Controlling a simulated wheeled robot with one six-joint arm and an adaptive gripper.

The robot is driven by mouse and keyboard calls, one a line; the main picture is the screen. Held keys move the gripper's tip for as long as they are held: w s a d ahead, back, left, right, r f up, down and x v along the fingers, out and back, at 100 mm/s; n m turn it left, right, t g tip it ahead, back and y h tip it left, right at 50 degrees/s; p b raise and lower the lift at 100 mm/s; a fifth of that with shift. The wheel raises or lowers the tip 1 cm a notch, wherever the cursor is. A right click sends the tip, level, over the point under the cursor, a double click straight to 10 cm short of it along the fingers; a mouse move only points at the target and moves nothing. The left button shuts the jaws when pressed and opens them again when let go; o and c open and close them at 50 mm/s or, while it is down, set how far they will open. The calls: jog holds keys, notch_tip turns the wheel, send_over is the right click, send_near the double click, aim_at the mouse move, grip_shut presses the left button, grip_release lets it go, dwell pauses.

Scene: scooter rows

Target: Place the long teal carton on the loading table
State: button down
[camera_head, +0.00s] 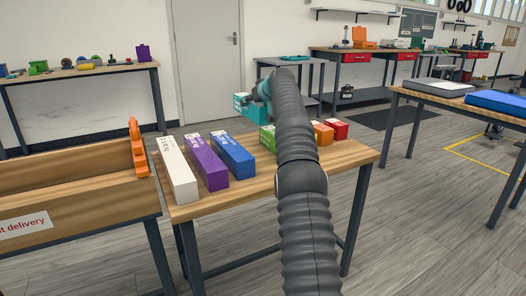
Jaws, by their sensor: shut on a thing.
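The teal carton (243,105) is held off the far edge of the wooden table in the middle, and only part of it shows. My gripper (260,90) is shut on it, partly hidden behind my own dark, ribbed arm, which rises through the picture centre. The wooden table (235,202) carries white, purple, blue, green, orange and red cartons. I cannot tell from the picture whether this is the loading table.
The white (178,172), purple (206,165) and blue (233,156) cartons stand on the left half of the table. A wooden bin (75,222) with a delivery label adjoins it at left, with an orange object (138,148) on its edge. Bare wood shows in front.

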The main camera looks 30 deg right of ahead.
jog(key=s+b, duration=0.1)
jog(key=s+f+b, duration=0.1)
jog(key=shift+a+f+b, duration=0.15)
jog(key=shift+a+b, duration=0.2)
jog(key=shift+s+a+f+b, duration=0.55)
jog(key=shift+s+f+b, duration=0.45)
jog(key=shift+s+f, duration=0.5)
jog(key=shift+s+a+f+b, duration=0.55)
jog(key=shift+s+f+b, duration=0.45)
jog(key=shift+s+f, duration=0.55)
jog(key=shift+s+a+f+b, duration=0.55)
jog(key=shift+s+f+b, duration=0.45)
jog(key=shift+s+f, duration=0.5)
jog(key=shift+w+f, duration=0.15)
jog(key=shift+f, duration=0.1)
jog(key=shift+c, duration=1.2)
grip_release()
jog(key=shift+f, duration=0.1)
jog(key=shift+r, duration=0.2)
jog(key=b+v, duration=0.1)
jog(key=v, duration=1.1)
